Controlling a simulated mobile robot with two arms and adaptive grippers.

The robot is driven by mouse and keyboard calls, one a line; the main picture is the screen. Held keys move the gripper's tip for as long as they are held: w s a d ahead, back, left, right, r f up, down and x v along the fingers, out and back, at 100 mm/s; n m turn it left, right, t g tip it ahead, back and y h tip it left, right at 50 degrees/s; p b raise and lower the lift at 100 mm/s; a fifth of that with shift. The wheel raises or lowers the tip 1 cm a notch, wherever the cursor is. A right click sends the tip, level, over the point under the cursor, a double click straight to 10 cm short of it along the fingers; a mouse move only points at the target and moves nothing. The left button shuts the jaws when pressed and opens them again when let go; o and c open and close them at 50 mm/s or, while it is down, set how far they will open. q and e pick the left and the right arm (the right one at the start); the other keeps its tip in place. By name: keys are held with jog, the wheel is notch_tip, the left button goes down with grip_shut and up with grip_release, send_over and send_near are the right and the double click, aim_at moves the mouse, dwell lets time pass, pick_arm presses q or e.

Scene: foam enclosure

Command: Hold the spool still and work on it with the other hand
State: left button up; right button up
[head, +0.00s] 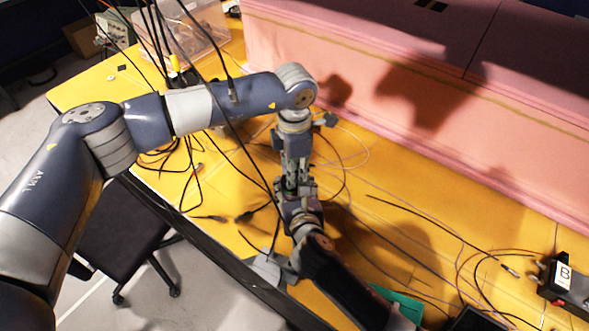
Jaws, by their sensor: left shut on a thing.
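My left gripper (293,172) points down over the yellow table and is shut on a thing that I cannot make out. My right gripper (298,196) comes up from the bottom of the head view and meets the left gripper almost tip to tip. I cannot tell whether its fingers are open or shut. No spool can be clearly seen. The place where the two grippers meet is crowded with finger parts, which could hide a small thing.
A pink foam wall (400,110) stands along the back of the yellow table (405,215). Loose cables (430,212) lie over the table. A black box marked B (565,283) is at the right. A clear bin (187,35) stands at the back left.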

pick_arm(q)
jog(key=shift+a, duration=0.1)
pick_arm(e)
jog(key=shift+f, duration=0.1)
pick_arm(q)
jog(key=o, duration=1.1)
notch_tip(320, 180, up, 12)
pick_arm(e)
jog(key=o, duration=1.4)
jog(key=shift+c, duration=0.2)
